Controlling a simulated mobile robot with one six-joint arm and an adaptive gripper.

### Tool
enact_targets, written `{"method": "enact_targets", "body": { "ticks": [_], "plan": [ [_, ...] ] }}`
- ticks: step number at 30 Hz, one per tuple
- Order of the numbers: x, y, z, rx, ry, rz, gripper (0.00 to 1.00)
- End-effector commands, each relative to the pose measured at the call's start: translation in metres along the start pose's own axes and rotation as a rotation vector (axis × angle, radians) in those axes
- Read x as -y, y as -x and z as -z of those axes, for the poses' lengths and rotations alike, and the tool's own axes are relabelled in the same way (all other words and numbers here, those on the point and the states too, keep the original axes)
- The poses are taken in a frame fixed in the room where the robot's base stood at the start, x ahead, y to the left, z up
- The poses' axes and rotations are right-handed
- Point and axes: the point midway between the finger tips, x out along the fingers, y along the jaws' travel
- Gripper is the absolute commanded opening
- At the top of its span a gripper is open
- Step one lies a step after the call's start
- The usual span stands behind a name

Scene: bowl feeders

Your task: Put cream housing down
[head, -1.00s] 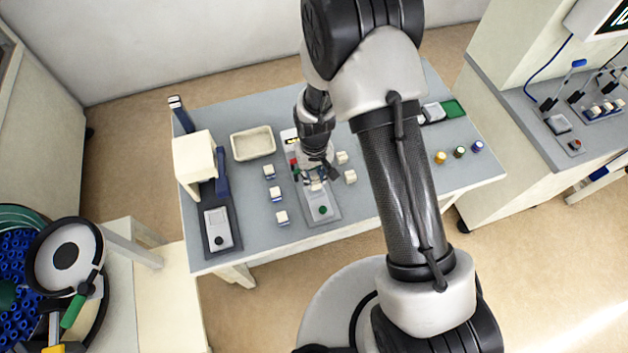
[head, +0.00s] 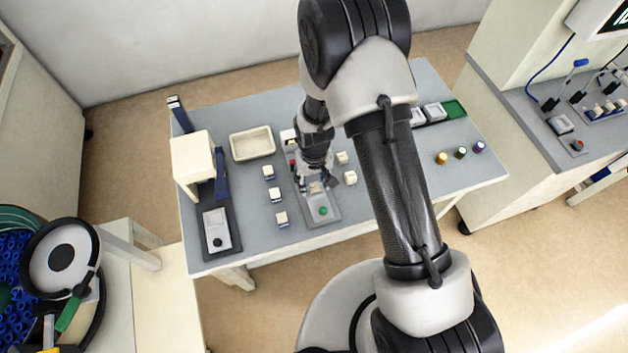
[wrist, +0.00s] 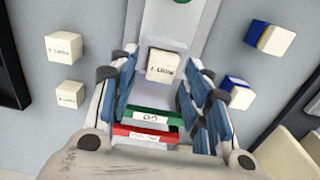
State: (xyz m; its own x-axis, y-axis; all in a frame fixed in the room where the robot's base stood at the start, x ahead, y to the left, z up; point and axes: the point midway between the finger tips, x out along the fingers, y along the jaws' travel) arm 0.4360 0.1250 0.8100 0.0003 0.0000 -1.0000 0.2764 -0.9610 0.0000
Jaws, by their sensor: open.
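The cream housing (wrist: 163,66) is a small cream block with printed lettering on it. In the wrist view it sits between the fingers of my gripper (wrist: 161,76), over the grey fixture plate (wrist: 168,24). The fingers are open, with a gap visible at least on the right side of the housing. In the head view my gripper (head: 315,181) is low over the fixture plate (head: 322,200), behind its green button (head: 323,211). The housing is mostly hidden there by the fingers. Whether it rests fully flat on the plate is hard to tell.
Two loose cream blocks (head: 350,177) stand right of the fixture. Several cream-and-blue blocks (head: 275,194) line its left side. A cream tray (head: 233,147) and a press-like station (head: 192,160) stand further left. Labelled green (wrist: 152,116) and red strips lie under my gripper.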

Motion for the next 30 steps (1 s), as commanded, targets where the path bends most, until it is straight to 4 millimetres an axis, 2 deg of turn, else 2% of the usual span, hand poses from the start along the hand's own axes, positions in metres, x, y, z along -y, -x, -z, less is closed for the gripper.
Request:
{"method": "enact_targets", "body": {
  "ticks": [7,10,24,30],
  "plan": [
    [0.0,0.002,0.0,0.0,0.0,0.0,0.44],
    [0.0,0.009,0.001,-0.002,0.0,0.0,0.44],
    [0.0,0.103,0.001,-0.002,0.0,0.0,0.44],
    [0.0,0.122,0.0,-0.001,0.0,0.0,0.44]
  ]
}}
